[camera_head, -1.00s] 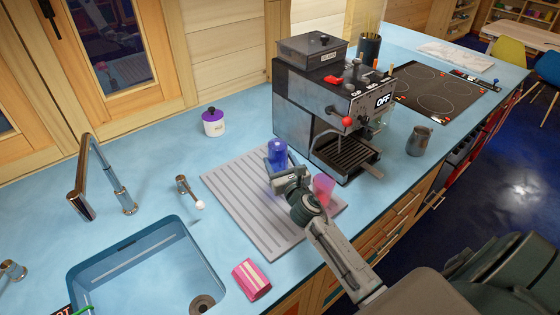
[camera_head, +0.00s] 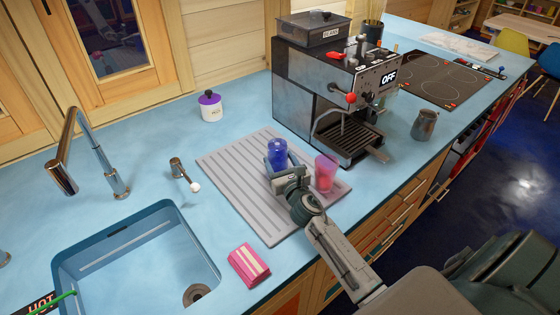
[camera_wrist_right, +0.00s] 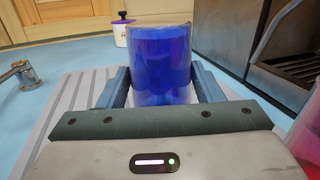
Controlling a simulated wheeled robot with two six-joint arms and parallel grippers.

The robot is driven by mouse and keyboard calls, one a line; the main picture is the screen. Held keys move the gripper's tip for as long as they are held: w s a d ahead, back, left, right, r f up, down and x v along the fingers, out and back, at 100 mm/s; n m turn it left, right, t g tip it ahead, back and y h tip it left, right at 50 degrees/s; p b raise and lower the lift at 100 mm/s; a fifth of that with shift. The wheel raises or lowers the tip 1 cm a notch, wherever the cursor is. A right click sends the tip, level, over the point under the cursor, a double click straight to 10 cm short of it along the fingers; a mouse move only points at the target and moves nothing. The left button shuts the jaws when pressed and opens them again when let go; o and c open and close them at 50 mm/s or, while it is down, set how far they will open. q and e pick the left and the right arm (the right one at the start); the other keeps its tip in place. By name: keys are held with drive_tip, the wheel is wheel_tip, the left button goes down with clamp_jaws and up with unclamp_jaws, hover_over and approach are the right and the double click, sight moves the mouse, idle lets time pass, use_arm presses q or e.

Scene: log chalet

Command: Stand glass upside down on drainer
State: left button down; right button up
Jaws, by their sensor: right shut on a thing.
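A translucent blue glass (camera_head: 277,154) is between the fingers of my right gripper (camera_head: 278,164), which is shut on it. In the right wrist view the blue glass (camera_wrist_right: 160,65) stands upright between both fingers; I cannot tell which end is its open mouth. It is over the grey ribbed drainer (camera_head: 236,181); whether its base touches the ribs is unclear. A translucent pink glass (camera_head: 325,173) stands on the drainer's right part, just right of my gripper. It shows partly at the right edge of the wrist view (camera_wrist_right: 308,128). My left gripper is out of view.
The coffee machine (camera_head: 310,92) stands close behind the drainer to the right. The sink (camera_head: 135,245) and tap (camera_head: 70,150) are at left. A pink striped packet (camera_head: 249,263) lies at the front. A white jar (camera_head: 210,107) and grey mug (camera_head: 424,124) stand clear.

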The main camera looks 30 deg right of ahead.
idle(0.3)
drive_tip(key=o, duration=1.2)
drive_tip(key=shift+o, duration=0.2)
drive_tip(key=shift+s, duration=0.15)
drive_tip(key=shift+s, duration=0.25)
drive_tip(key=s, duration=0.3)
drive_tip(key=s+a+b, duration=0.1)
drive_tip(key=s, duration=0.2)
drive_tip(key=s+b, duration=0.1)
drive_tip(key=s, duration=0.1)
drive_tip(key=shift+s+a+f, duration=0.3)
drive_tip(key=shift+s, duration=0.1)
drive_tip(key=shift+s+a, duration=0.15)
drive_tip(key=shift+s, duration=0.4)
drive_tip(key=shift+r, duration=0.1)
